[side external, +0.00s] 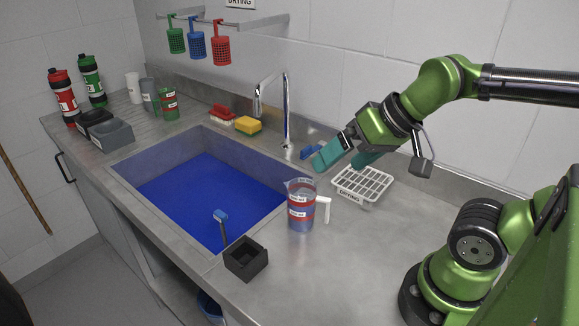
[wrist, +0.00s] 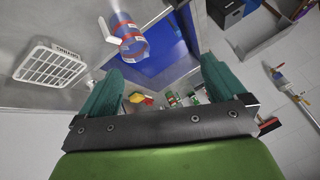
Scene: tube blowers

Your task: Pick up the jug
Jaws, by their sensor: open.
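The jug (side external: 300,212) stands upright on the grey counter at the front right corner of the sink. It is clear with red and blue bands, white labels and a white handle on its right side. It also shows in the wrist view (wrist: 130,42), near the top, beyond the fingers. My gripper (side external: 345,158) is open and empty, with teal fingers. It hangs above the counter near the drying rack, behind and to the right of the jug, and does not touch it. In the wrist view the two fingers (wrist: 160,88) are spread wide with nothing between them.
A white drying rack (side external: 362,185) lies right of the jug, below my gripper. A black square holder (side external: 246,259) with a brush stands at the front. The blue-bottomed sink (side external: 205,195) and tall tap (side external: 286,110) lie left. Cups and bottles stand far left. The front right counter is clear.

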